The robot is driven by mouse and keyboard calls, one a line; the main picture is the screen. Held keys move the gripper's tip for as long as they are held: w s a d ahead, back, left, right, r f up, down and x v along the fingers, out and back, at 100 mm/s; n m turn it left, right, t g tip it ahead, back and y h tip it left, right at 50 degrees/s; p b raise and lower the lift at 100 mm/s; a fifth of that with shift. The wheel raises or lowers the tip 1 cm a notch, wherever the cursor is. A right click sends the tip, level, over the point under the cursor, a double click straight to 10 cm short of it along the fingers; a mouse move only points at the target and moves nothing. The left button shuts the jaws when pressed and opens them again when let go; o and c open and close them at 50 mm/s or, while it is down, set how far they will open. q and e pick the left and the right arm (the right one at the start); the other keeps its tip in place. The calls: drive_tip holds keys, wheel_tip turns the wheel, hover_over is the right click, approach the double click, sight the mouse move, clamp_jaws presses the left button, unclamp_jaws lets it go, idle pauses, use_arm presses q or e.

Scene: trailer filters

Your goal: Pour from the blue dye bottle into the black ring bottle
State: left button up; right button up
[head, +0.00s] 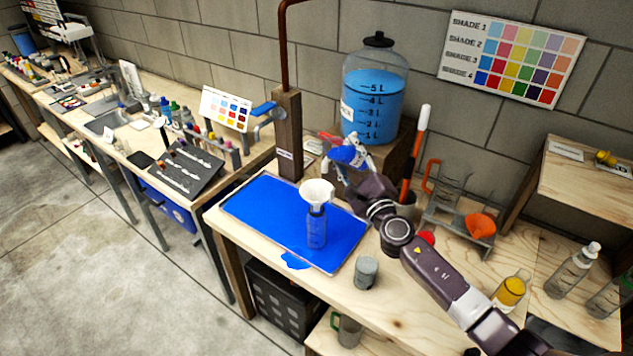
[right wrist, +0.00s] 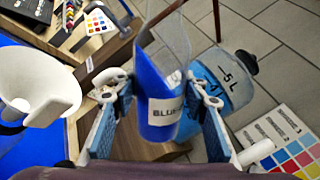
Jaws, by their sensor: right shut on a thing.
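The blue dye bottle (right wrist: 158,118) is clear, with blue liquid and a white label reading "BLU". My right gripper (head: 347,162) is shut around it, with a finger on each side in the right wrist view. The bottle is held above the table, behind and right of the white funnel (head: 317,192). The funnel also shows in the right wrist view (right wrist: 42,80), left of the held bottle. It sits in the mouth of a clear bottle (head: 316,230) standing upright on the blue mat; I cannot make out a black ring on it. My left gripper is out of view.
The blue mat (head: 262,205) has a wooden post (head: 288,135) with a pipe behind it. A large blue jar (head: 373,95) stands behind my gripper. A blue patch (head: 296,261) lies at the mat's front edge, and a grey cup (head: 366,272) stands right of it.

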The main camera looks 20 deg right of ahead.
sight(351, 167)
drive_tip(key=shift+d+f+n, duration=0.1)
drive_tip(key=shift+d+n, duration=0.05)
drive_tip(key=shift+n, duration=0.15)
idle(0.4)
drive_tip(key=shift+f+b, duration=0.1)
drive_tip(key=shift+b, duration=0.3)
drive_tip(key=shift+f, duration=0.15)
drive_tip(key=shift+f+b, duration=0.15)
drive_tip(key=shift+b, duration=0.2)
drive_tip(key=shift+d+f+b, duration=0.15)
drive_tip(key=shift+f+b, duration=0.15)
drive_tip(key=shift+b, duration=0.05)
drive_tip(key=shift+f+n, duration=0.2)
drive_tip(key=shift+n, duration=0.1)
drive_tip(key=shift+f+b, duration=0.25)
drive_tip(key=shift+b, duration=0.3)
drive_tip(key=shift+f+n+b, duration=0.3)
drive_tip(key=shift+b, duration=0.05)
drive_tip(key=shift+d+f+b, duration=0.15)
drive_tip(key=shift+f+b, duration=0.1)
drive_tip(key=shift+b, duration=0.05)
